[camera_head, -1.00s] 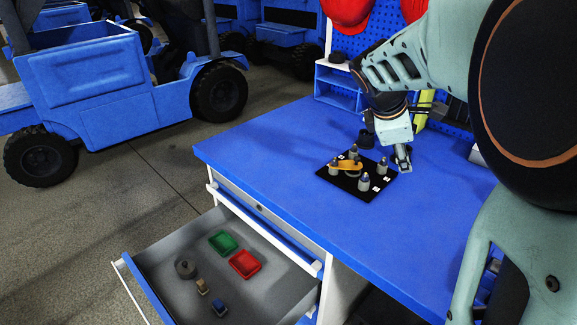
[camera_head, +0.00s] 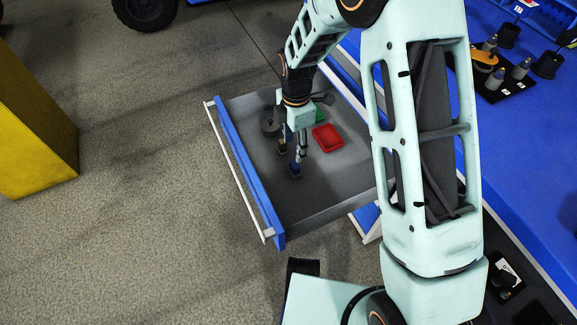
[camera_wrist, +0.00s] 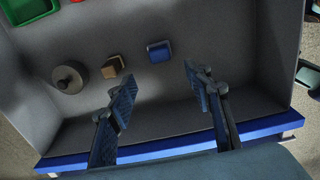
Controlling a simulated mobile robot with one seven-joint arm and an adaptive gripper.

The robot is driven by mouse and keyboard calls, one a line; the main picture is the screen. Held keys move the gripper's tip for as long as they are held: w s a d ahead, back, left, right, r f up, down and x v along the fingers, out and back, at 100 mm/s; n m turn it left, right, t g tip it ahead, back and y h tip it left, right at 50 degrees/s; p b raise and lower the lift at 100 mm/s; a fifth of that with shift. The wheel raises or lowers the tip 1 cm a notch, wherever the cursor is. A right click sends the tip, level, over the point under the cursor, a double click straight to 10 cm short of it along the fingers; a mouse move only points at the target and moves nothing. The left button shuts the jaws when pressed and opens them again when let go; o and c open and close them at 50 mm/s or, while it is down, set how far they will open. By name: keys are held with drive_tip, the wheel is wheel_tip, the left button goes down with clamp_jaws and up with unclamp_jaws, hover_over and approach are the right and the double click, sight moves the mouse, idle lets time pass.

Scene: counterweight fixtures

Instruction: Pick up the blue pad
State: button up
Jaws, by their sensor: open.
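The blue pad (camera_wrist: 159,51) is a small block with a blue top and dark lower part, lying on the grey drawer floor. My gripper (camera_wrist: 160,78) is open and empty, above the drawer. In the wrist view the pad lies a little beyond the fingertips, sideways between them. A tan block (camera_wrist: 113,67) of similar size lies left of the pad, near the left finger. The gap in height between fingertips and pad cannot be judged exactly.
A dark round weight (camera_wrist: 69,77), a green tray (camera_wrist: 27,8) and a red tray (camera_head: 327,137) share the open drawer (camera_head: 342,190). The drawer's blue front (camera_wrist: 170,150) stands close to my gripper. The blue workbench (camera_head: 540,120) is at right, with a black fixture plate (camera_head: 505,85).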

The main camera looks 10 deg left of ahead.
drive_tip(key=b, duration=0.1)
hover_over(295, 164)
drive_tip(key=f, duration=0.5)
drive_tip(key=shift+s, duration=0.3)
drive_tip(key=f+b, duration=0.1)
drive_tip(key=f, duration=0.2)
drive_tip(key=f+b, duration=0.1)
drive_tip(key=f, duration=0.1)
drive_tip(key=shift+w+f+b, duration=0.25)
drive_tip(key=shift+f+b, duration=0.05)
drive_tip(key=shift+b, duration=0.05)
drive_tip(key=shift+r, duration=0.1)
drive_tip(key=c, duration=1.2)
drive_tip(key=shift+r, duration=0.1)
